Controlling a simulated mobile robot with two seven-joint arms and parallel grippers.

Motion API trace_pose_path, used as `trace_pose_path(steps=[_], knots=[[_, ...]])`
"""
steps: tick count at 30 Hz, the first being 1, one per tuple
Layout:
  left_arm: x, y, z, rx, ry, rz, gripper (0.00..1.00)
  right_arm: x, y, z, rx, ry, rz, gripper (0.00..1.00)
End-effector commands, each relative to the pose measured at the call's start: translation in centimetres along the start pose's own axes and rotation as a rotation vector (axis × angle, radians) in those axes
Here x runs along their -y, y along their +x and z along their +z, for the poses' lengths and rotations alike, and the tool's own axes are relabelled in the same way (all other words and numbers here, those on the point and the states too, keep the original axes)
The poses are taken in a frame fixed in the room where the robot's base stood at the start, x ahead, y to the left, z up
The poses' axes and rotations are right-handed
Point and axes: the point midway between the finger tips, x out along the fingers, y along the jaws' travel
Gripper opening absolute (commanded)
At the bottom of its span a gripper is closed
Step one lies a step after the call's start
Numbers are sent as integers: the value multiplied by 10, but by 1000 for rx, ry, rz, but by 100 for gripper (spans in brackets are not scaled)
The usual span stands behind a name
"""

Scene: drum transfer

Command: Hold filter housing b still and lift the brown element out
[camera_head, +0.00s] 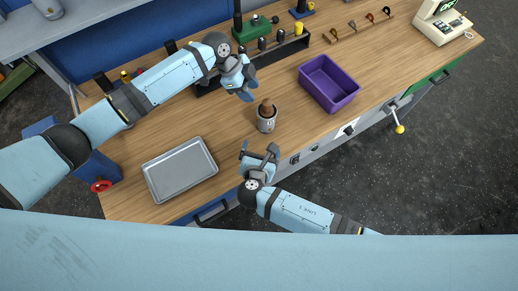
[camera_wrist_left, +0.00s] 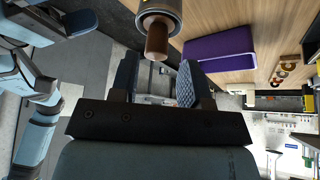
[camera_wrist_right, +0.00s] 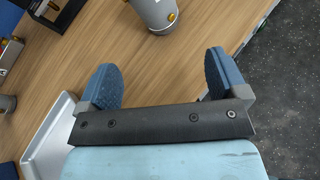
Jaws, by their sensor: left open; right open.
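Filter housing b (camera_head: 267,124) is a grey metal cylinder standing upright on the wooden bench. The brown element (camera_head: 267,106) sticks up out of its top. In the left wrist view the housing (camera_wrist_left: 171,10) and the element (camera_wrist_left: 156,40) show at the top, beyond the fingers. My left gripper (camera_head: 246,94) is open and empty, up and left of the element. My right gripper (camera_head: 259,151) is open and empty, below the housing near the bench's front edge. In the right wrist view the housing (camera_wrist_right: 155,12) stands ahead of the open fingers (camera_wrist_right: 160,80), apart from them.
A purple bin (camera_head: 329,84) stands to the right of the housing. A silver tray (camera_head: 180,170) lies at the left front. A rack with dark tools (camera_head: 282,46) is behind. A yellow-knobbed lever (camera_head: 399,128) projects from the front edge. The wood around the housing is clear.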

Motion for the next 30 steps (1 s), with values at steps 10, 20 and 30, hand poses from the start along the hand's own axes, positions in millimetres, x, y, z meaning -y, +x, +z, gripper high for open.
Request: trace_pose_path(steps=[10, 20, 30], knots=[[0, 0, 0, 0, 0, 0, 43, -6, 10, 4, 36, -175, -25, 91], [0, 0, 0, 0, 0, 0, 43, -5, 71, 6, 35, -173, -24, 91], [0, 0, 0, 0, 0, 0, 43, -4, 124, 8, 33, -171, -23, 91]])
